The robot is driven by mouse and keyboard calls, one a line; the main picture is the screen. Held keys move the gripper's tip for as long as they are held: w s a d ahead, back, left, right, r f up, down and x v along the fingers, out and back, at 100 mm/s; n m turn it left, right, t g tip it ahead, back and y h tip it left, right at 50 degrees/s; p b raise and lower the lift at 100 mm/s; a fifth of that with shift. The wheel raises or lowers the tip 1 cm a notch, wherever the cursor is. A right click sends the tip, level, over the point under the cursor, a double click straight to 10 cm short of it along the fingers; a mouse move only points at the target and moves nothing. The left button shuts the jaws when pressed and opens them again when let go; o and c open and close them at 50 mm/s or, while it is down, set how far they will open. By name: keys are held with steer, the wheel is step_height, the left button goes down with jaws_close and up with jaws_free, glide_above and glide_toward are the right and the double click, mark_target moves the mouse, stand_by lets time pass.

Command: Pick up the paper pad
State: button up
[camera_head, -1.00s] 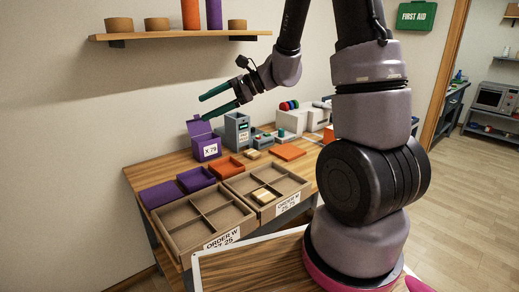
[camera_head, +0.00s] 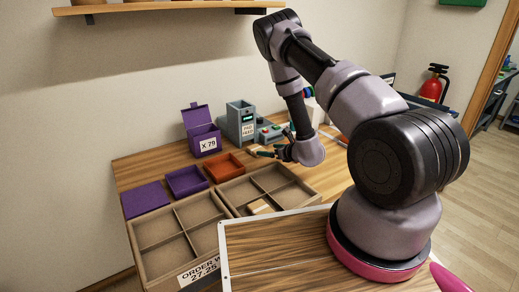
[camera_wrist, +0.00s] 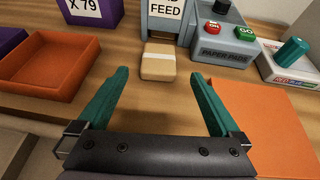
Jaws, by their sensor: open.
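The paper pad (camera_wrist: 158,63) is a small tan block with a pale band. In the wrist view it lies on the wooden table, just in front of the grey pad feed dispenser (camera_wrist: 168,22). My gripper (camera_wrist: 158,82) is open, its two green fingers apart and nothing between them. The pad is ahead of the fingertips, roughly centred between them. In the head view my gripper (camera_head: 262,150) is low over the table in front of the dispenser (camera_head: 240,125), and I cannot make out the pad there.
An orange tray (camera_wrist: 52,66) is left of my gripper; a flat orange panel (camera_wrist: 268,115) is at right. The purple X 79 box (camera_head: 203,135) stands behind. A control box with red and green buttons (camera_wrist: 222,45) is beside the dispenser. Cardboard compartment trays (camera_head: 180,235) are in front.

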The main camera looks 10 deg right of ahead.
mark_target(257, 148)
steer(key=x, duration=0.9)
steer(key=shift+w+a, duration=0.25)
steer(key=c, duration=1.2)
